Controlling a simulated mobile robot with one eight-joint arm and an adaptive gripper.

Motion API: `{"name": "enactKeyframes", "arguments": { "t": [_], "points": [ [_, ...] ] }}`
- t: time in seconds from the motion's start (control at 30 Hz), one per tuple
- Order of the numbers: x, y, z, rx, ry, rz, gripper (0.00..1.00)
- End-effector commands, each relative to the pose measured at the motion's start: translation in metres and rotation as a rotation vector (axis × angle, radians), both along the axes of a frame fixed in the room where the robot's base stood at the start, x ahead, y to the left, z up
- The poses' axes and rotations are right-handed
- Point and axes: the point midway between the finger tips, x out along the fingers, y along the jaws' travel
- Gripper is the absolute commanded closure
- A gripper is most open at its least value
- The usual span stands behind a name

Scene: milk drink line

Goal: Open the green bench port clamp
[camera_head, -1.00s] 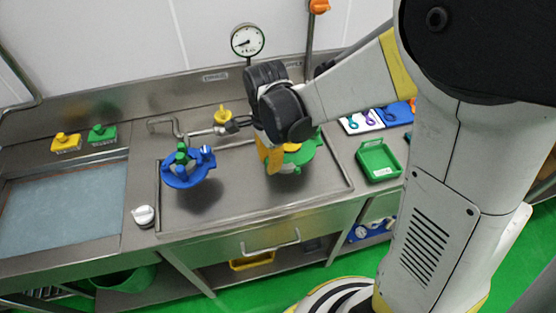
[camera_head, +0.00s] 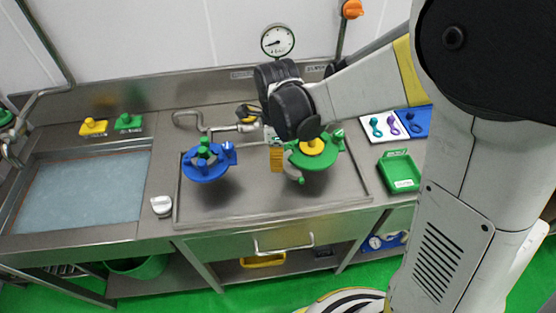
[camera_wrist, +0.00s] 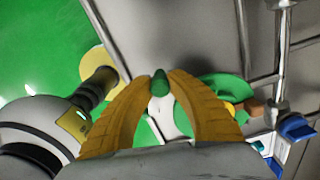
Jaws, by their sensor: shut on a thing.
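The green bench port clamp (camera_head: 322,160) is a round green fitting with a yellow centre, on the right part of the steel bench. A small green latch sits on its right side. My gripper (camera_head: 277,160) is at its left edge, with yellow fingers pointing down. In the wrist view the fingers (camera_wrist: 159,78) are closed around a small green knob (camera_wrist: 159,86). A green curved part of the clamp (camera_wrist: 230,88) shows to the right of them. The exact joint between knob and clamp is hidden by the fingers.
A blue port clamp (camera_head: 205,172) stands to the left on the bench. A steel pipe and gauge (camera_head: 278,41) are behind. A green tray (camera_head: 400,175) and tool cards (camera_head: 383,127) lie to the right. A white knob (camera_head: 161,206) sits at the front left.

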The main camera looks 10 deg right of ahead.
Motion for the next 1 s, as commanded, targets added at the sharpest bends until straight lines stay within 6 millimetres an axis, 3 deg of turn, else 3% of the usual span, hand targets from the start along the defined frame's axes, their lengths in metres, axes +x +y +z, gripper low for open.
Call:
{"name": "enactKeyframes", "arguments": {
  "t": [0.2,0.23,0.3,0.67,0.77,1.0],
  "points": [
    [0.0,0.0,0.0,0.0,0.0,0.001,1.0],
    [0.0,0.0,0.0,0.0,0.0,0.001,0.72],
    [0.0,0.0,0.0,0.0,0.0,0.001,0.56],
    [0.0,0.0,0.005,0.0,0.0,0.001,0.56],
    [0.0,0.0,0.018,0.0,0.0,0.001,0.56],
    [0.0,0.0,0.072,0.0,0.0,0.001,0.56]
  ]
}}
